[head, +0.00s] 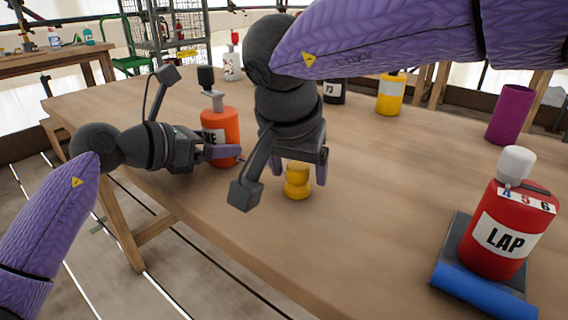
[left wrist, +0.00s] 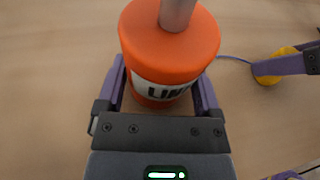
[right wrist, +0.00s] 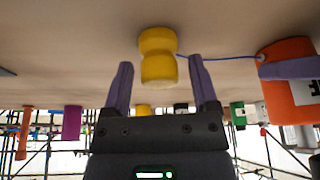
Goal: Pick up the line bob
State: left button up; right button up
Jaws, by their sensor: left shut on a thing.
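The line bob (head: 297,188) is a small yellow waisted piece standing on the table. It also shows in the right wrist view (right wrist: 158,58), and part of it in the left wrist view (left wrist: 268,72). A thin blue line (right wrist: 220,57) runs from it to an orange bottle (head: 221,128) with a white label. My left gripper (head: 224,153) is shut on the orange bottle, a finger on each side. My right gripper (head: 299,174) is open above the bob, pointing down. The bob shows between its fingers with gaps at both sides.
A red bottle labelled LAP (head: 495,235) stands on a dark pad beside a blue roll (head: 482,291) at the right. A purple cylinder (head: 510,115), a yellow can (head: 390,95) and a black container (head: 335,92) stand farther back.

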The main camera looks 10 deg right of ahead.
aim_at(299, 165)
grip_shut()
notch_tip(299, 165, up, 10)
dwell(0.5)
jog(key=shift+f, duration=4.45)
